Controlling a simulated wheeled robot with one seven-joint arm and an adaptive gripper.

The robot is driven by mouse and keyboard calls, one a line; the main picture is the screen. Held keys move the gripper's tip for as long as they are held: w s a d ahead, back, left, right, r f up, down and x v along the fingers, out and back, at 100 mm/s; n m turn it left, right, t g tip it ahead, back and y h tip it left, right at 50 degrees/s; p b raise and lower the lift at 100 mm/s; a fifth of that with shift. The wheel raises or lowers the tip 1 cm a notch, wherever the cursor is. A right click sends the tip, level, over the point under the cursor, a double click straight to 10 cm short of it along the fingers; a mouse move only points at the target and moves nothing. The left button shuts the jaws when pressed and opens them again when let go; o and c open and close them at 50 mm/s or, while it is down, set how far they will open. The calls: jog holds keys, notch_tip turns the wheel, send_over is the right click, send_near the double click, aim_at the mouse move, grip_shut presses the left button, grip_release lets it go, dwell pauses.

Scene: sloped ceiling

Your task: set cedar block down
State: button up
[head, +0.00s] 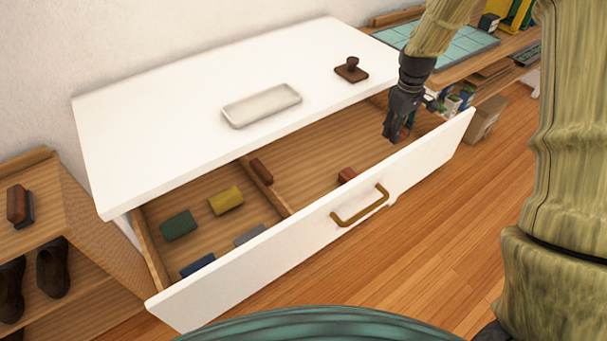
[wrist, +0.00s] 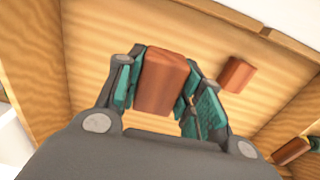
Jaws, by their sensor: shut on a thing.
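My gripper (head: 396,132) is at the right end of the open white drawer (head: 318,237), pointing down into its right compartment. It is shut on a reddish-brown cedar block (wrist: 162,82), which sits between the teal finger pads in the wrist view. In the head view the block is mostly hidden by the fingers. I cannot tell whether it touches the drawer floor. A similar red-brown block (head: 347,175) lies in the same compartment near the front panel. It also shows in the wrist view (wrist: 237,74), apart from the held block.
A brown block (head: 261,171) lies by the drawer divider (head: 266,187). The left compartment holds green (head: 179,225), yellow (head: 226,200), blue (head: 198,265) and grey (head: 249,235) blocks. A pale tray (head: 262,105) and a brown stamp-like object (head: 351,71) stand on the white top.

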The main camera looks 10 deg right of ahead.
jog(key=shift+f+p, duration=0.3)
jog(key=shift+f, duration=4.9)
jog(key=shift+f, duration=0.1)
jog(key=o, duration=0.9)
notch_tip(320, 180, up, 12)
jog(key=shift+r+b, duration=0.15)
jog(key=shift+b, duration=0.15)
